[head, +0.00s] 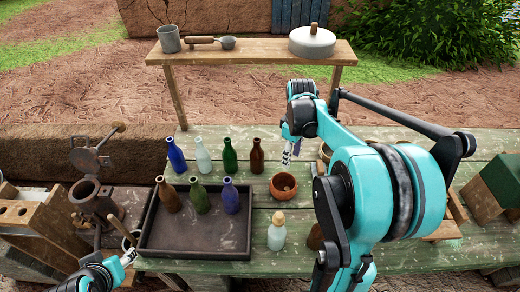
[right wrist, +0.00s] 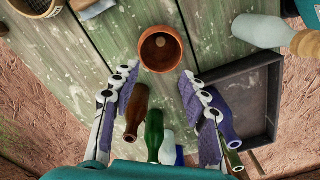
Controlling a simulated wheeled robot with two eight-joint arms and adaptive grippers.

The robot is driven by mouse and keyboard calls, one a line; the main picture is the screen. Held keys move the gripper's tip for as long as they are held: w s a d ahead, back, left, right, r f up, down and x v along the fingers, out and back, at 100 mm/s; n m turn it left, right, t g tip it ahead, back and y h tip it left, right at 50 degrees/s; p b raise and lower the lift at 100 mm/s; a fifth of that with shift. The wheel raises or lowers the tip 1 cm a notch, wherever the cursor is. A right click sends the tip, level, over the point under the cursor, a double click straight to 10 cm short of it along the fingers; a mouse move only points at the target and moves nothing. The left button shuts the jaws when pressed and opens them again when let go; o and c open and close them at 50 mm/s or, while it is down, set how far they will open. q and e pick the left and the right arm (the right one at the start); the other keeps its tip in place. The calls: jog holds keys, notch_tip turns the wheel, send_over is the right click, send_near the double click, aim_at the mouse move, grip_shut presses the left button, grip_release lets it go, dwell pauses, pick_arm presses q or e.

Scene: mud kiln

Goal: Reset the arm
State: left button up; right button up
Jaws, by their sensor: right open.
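My right arm reaches over the green table (head: 390,150) from the right. Its gripper (head: 291,150) hangs above the table near the clay pot (head: 283,186). In the right wrist view this gripper (right wrist: 158,78) is open, with nothing between its fingers; the clay pot (right wrist: 161,50) lies beyond the fingertips. Brown (right wrist: 136,108) and green (right wrist: 154,136) bottles show below, between the fingers. My left gripper (head: 129,257) is at the lower left, near the tray's front left corner; it is too small to tell its opening.
A dark tray (head: 195,240) holds brown (head: 168,196), green (head: 200,196) and blue (head: 231,196) bottles. Several bottles stand behind it. A corked pale bottle (head: 277,234) stands right of it. A raised shelf (head: 260,55) bears a pot (head: 312,43), ladle and mug.

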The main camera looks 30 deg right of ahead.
jog(key=s+a+m+t, duration=0.2)
jog(key=s+a, duration=0.3)
jog(key=a, duration=0.5)
jog(key=s+a+r+m+t+b, duration=0.1)
jog(key=s+a+m+t, duration=0.2)
jog(key=a, duration=0.7)
jog(key=shift+s+r+t, duration=0.25)
jog(key=shift+s+t, duration=0.8)
jog(key=shift+t, duration=0.05)
